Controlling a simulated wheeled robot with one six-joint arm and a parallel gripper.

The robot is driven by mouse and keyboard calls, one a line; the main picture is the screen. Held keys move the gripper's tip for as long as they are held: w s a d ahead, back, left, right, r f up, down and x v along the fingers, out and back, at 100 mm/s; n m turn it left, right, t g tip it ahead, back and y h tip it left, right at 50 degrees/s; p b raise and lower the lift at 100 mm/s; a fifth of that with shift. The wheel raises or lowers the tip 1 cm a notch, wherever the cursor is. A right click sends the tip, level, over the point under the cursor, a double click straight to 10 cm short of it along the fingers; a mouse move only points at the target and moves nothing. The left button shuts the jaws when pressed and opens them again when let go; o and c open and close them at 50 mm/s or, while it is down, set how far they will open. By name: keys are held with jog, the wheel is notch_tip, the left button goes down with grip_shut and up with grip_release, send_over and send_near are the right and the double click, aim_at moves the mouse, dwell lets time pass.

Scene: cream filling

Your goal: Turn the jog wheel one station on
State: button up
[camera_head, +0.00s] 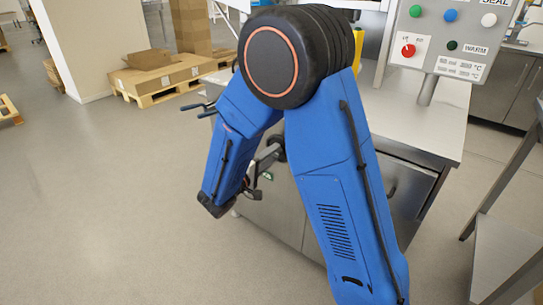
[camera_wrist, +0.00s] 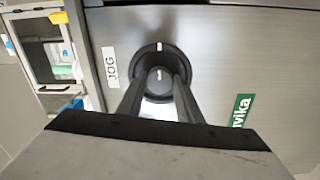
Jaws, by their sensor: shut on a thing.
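The jog wheel (camera_wrist: 158,52) is a round black knob on a steel panel in the wrist view, beside a white label reading JOG (camera_wrist: 110,66). My gripper (camera_wrist: 160,78) reaches up to it, with its two dark fingers closed on the wheel's raised centre part, which has a small white mark. In the head view a dark round part that seems to be the jog wheel (camera_head: 279,148) shows on the cabinet front, mostly hidden behind my blue arm. The fingertips' contact is partly hidden there.
A green label (camera_wrist: 240,111) is on the panel to the right. In the head view a control box (camera_head: 450,38) with coloured buttons and a red knob stands above the steel worktop (camera_head: 420,115). Pallets with cardboard (camera_head: 160,78) stand at the back left. The floor at left is clear.

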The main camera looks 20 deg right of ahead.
jog(key=shift+f, duration=0.1)
jog(key=o, duration=1)
jog(key=shift+o, duration=0.2)
jog(key=v, duration=1.7)
jog(key=shift+a, duration=0.2)
jog(key=shift+s, duration=0.15)
